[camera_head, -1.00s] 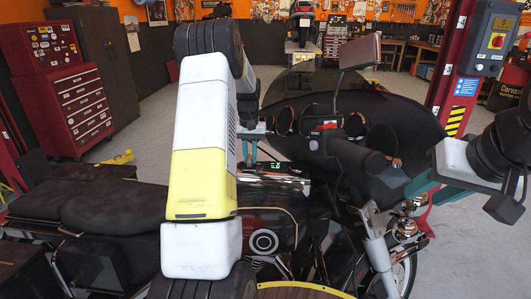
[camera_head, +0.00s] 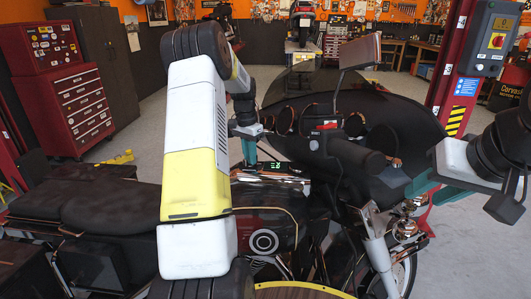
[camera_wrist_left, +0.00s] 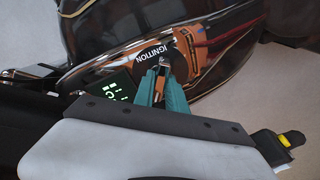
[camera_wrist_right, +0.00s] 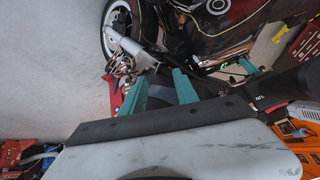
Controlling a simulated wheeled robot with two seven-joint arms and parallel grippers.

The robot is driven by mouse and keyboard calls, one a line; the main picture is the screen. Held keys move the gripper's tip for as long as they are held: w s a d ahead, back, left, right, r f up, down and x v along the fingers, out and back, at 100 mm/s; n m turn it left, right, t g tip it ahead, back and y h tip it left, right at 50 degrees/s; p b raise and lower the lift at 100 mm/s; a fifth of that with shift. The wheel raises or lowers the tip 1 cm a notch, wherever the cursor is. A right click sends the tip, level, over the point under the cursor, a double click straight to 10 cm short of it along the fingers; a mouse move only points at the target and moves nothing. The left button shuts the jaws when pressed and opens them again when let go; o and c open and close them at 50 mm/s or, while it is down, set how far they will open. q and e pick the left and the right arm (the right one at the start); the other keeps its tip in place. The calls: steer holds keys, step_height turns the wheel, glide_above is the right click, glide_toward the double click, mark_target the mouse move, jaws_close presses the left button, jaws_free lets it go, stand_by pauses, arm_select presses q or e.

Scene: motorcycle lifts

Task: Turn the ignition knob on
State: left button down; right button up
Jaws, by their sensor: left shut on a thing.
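The ignition knob (camera_wrist_left: 162,66) sits on a dark plate marked IGNITION (camera_wrist_left: 170,57) on the motorcycle's glossy body in the left wrist view. My left gripper (camera_wrist_left: 162,78) has its teal fingers shut on the knob, and they hide most of it. In the head view, the left gripper (camera_head: 249,153) reaches down to the bike beside a small green display (camera_head: 277,167); the knob is hidden there. The display also shows in the left wrist view (camera_wrist_left: 116,92). My right gripper (camera_wrist_right: 160,80) has its fingers apart and empty, near the front of the bike.
The dark windshield and fairing (camera_head: 350,110), with a mirror (camera_head: 359,52), stand right of my left gripper. The seat (camera_head: 100,205) extends left. A red lift post (camera_head: 455,70) stands at the right. A red tool chest (camera_head: 62,90) is at the back left.

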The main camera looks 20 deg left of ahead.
arm_select(q)
steer(key=shift+a+m, duration=0.1)
steer(key=shift+m, duration=2.1)
steer(key=c, duration=1.4)
jaws_free()
steer(key=shift+o, duration=0.2)
steer(key=shift+r, duration=0.15)
step_height(320, 180, up, 8)
steer(key=shift+w+a+f, duration=0.15)
steer(key=shift+a+f, duration=0.05)
steer(key=shift+a, duration=0.15)
